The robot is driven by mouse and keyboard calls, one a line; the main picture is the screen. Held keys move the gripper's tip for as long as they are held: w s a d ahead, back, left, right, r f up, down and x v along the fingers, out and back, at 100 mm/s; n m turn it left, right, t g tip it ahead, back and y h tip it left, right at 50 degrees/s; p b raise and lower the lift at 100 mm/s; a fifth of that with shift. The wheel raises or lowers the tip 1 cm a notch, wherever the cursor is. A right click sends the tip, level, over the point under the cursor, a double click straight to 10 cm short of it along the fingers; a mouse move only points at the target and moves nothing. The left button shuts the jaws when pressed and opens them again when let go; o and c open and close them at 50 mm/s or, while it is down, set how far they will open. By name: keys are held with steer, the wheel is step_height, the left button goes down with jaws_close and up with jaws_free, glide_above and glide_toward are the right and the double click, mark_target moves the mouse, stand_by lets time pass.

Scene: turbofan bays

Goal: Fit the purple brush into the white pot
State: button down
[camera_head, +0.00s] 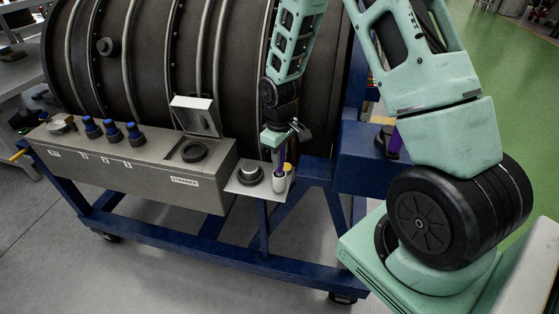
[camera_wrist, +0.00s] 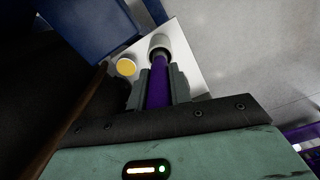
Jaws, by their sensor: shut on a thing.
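My gripper (camera_head: 283,142) is shut on the purple brush (camera_wrist: 157,88), whose handle lies between the two fingers in the wrist view. The brush (camera_head: 282,157) points down, roughly upright, in the head view. The white pot (camera_head: 279,184) stands on a small pale shelf (camera_head: 243,189) directly below it. In the wrist view the far end of the brush meets the pot (camera_wrist: 160,41) at its dark mouth. I cannot tell how far inside the end is.
A yellow-topped round item (camera_wrist: 126,67) stands beside the pot. A dark and silver round part (camera_head: 250,174) sits left on the shelf. A grey box (camera_head: 130,165) with blue-capped parts and an open lid (camera_head: 195,115) adjoins. The large dark engine casing (camera_head: 150,60) rises behind.

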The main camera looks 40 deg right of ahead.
steer(key=shift+f, duration=0.9)
steer(key=shift+f, duration=0.15)
steer(key=c, duration=1.3)
jaws_free()
